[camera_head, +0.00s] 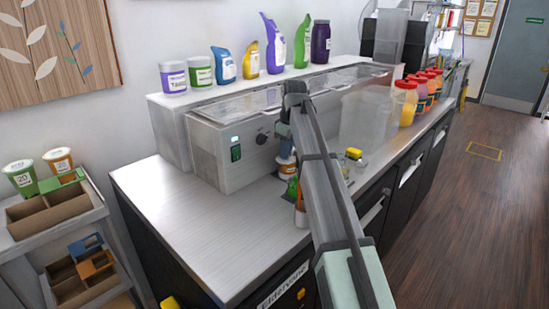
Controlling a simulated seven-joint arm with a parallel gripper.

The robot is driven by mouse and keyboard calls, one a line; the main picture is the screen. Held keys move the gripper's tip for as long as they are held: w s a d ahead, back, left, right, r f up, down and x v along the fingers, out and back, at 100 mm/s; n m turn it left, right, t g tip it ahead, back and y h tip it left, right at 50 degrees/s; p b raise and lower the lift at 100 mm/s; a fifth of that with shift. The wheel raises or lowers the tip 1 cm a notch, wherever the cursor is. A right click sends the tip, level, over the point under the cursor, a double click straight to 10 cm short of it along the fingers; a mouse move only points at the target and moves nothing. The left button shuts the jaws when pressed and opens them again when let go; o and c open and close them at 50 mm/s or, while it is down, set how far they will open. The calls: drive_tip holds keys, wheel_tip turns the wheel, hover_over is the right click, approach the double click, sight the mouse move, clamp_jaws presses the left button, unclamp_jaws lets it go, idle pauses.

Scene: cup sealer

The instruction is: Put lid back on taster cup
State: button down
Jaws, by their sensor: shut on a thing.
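My arm reaches over the counter from the lower right, and its wrist bends down in front of the sealer. My gripper (286,149) points down there, partly hidden behind my own arm. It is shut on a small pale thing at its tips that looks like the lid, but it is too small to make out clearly. A small white cup with an orange label (286,169) stands right under the gripper, also partly covered by my arm. It looks like the taster cup. I cannot tell whether the lid touches its rim.
The steel sealer box (215,150) stands close behind the gripper. Another cup (301,217) and something green stand near the counter's front edge by my arm. A yellow-topped item (354,154) and a clear bin (365,120) are to the right. The counter's left (200,215) is bare.

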drive_tip(key=d+r+m, duration=0.2)
drive_tip(key=d+r, duration=0.1)
drive_tip(key=d, duration=1.7)
drive_tip(key=shift+w+f, duration=0.15)
drive_tip(key=shift+f, duration=1.45)
drive_tip(key=shift+w+f, duration=0.15)
drive_tip(key=shift+f, duration=1.4)
drive_tip(key=shift+f, duration=0.15)
drive_tip(key=c, duration=1.2)
unclamp_jaws()
drive_tip(key=shift+o, duration=0.5)
drive_tip(key=o, duration=0.4)
